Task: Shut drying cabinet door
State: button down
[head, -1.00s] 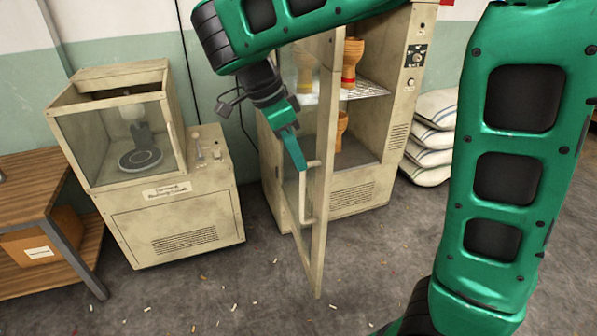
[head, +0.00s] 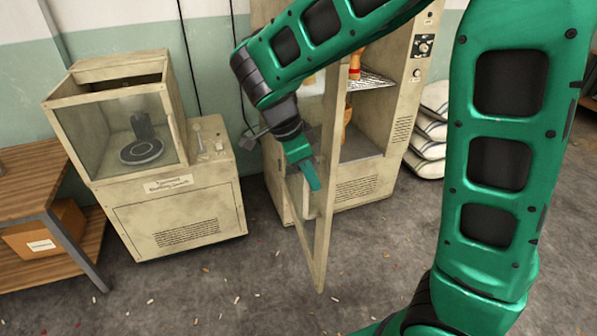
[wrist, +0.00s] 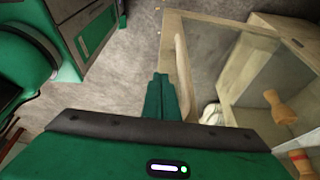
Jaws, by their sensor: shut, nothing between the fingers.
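The drying cabinet (head: 400,130) stands against the back wall, with its glass-paned door (head: 322,240) swung open toward me. Goblet drums (head: 354,68) show on a wire shelf inside, partly hidden by my arm and the door. My gripper (head: 312,180) is shut and empty, at the outer face of the door by its vertical handle. In the wrist view the shut fingers (wrist: 160,95) lie just left of the door handle (wrist: 184,75); whether they touch is unclear. The wrist view also shows a drum (wrist: 279,105) beyond the glass.
A cream glass-fronted machine (head: 180,200) stands left of the cabinet. A wooden bench (head: 25,180) with a cardboard box is at far left. Striped sacks (head: 430,140) are stacked right of the cabinet. The littered floor before the door is clear.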

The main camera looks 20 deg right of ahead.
jog(key=shift+d, duration=0.9)
